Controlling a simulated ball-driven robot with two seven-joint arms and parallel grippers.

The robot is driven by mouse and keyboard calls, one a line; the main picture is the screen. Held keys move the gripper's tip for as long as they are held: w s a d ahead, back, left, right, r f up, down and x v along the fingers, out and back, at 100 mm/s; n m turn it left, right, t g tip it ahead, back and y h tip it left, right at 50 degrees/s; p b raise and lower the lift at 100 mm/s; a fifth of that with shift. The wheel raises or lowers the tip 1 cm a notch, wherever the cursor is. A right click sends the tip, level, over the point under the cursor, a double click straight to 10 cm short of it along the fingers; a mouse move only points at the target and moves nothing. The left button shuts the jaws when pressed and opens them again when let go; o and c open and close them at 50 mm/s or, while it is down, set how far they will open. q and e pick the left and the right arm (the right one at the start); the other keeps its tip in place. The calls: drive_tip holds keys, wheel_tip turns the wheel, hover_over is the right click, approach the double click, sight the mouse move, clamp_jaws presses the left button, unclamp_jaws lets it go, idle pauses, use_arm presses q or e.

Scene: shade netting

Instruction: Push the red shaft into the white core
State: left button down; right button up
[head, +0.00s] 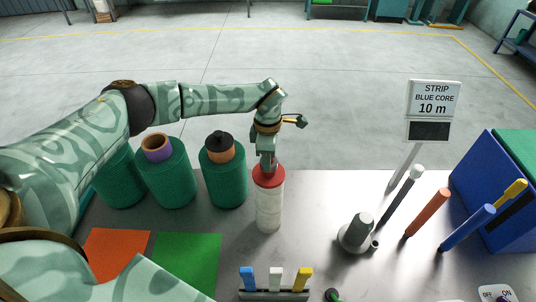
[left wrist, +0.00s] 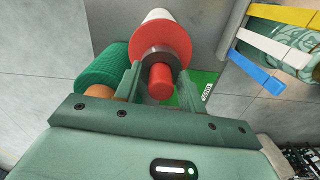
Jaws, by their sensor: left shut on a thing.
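The white core (head: 268,212) stands upright on the grey table in the head view, with the red shaft's wide round flange (head: 268,177) at its top end. My left gripper (head: 267,163) is above it, pointing down. In the left wrist view the fingers of my left gripper (left wrist: 158,82) are shut around the red shaft's narrow end (left wrist: 161,80), below a dark collar (left wrist: 163,57). The flange hides most of the white core (left wrist: 158,15) there. How deep the shaft sits inside the core is hidden. My right gripper is not in view.
Green rolls (head: 166,180) stand left of the core. A grey cone-shaped piece (head: 357,233), a sign (head: 433,100) and slanted coloured rods (head: 427,212) stand to the right. Orange (head: 115,255) and green (head: 186,262) mats lie in front, beside a rack with coloured clips (head: 275,278).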

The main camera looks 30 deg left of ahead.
use_arm(q)
drive_tip(key=c, duration=0.8)
unclamp_jaws()
drive_tip(key=shift+o, duration=0.2)
wheel_tip(320, 180, up, 16)
drive_tip(key=shift+r+b, duration=0.25)
drive_tip(key=shift+b, duration=0.15)
drive_tip(key=shift+f, duration=0.1)
